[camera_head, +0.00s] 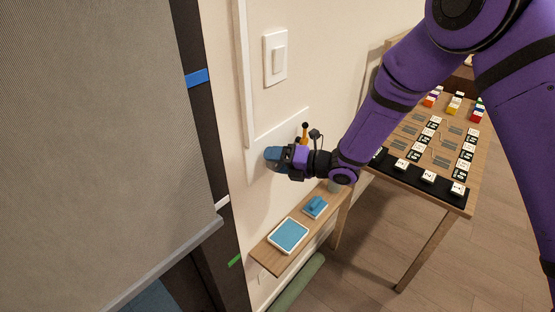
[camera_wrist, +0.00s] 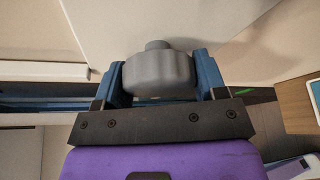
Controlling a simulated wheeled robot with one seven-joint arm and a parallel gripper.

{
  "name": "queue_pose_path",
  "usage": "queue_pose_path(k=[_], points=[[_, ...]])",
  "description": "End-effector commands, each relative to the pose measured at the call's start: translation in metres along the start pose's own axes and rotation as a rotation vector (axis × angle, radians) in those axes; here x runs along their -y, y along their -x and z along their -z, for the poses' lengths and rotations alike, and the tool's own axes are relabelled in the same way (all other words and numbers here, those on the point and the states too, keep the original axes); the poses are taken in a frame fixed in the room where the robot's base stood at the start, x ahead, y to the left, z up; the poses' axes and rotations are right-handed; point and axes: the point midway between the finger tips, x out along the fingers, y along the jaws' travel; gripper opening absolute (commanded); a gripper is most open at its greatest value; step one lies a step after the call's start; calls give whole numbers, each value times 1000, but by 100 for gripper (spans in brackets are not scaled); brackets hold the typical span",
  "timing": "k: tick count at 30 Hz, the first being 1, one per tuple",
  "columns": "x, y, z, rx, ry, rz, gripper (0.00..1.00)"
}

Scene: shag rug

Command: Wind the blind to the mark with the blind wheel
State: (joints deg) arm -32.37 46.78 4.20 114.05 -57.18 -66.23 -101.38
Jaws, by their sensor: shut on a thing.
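The grey blind (camera_head: 110,130) hangs at the left. The right end of its pale bottom bar (camera_head: 170,262) is a little below a white mark (camera_head: 222,202) on the dark frame. A blue mark (camera_head: 197,77) is higher on the frame, and a green mark (camera_head: 234,260) is lower than the bar's right end. My gripper (camera_head: 273,157) is at the wall plate right of the window. In the wrist view, its blue fingers (camera_wrist: 160,78) are shut on the sides of the grey blind wheel (camera_wrist: 158,74). The wheel is hidden in the head view.
A light switch (camera_head: 275,58) is above my gripper. An orange-and-black lever (camera_head: 304,134) is close beside it. Below is a narrow wooden shelf (camera_head: 268,262) with a blue-topped tray (camera_head: 289,236) and a small blue item (camera_head: 315,207). A table (camera_head: 400,195) with labelled boards stands right.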

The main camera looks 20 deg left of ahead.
Motion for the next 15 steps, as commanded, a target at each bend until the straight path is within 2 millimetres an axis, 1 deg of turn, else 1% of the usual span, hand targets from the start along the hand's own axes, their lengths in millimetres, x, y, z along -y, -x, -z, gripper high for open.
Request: queue_pose_path(k=[1, 5, 6, 8, 9, 15], points=[[0, 1, -3, 6, 1, 1, 41], [0, 1, -3, 6, 0, 1, 41], [0, 1, -3, 6, 0, 1, 74], [0, 1, -2, 5, 0, 1, 88], [0, 1, -2, 4, -1, 1, 89], [0, 0, -1, 1, -1, 0, 89]])
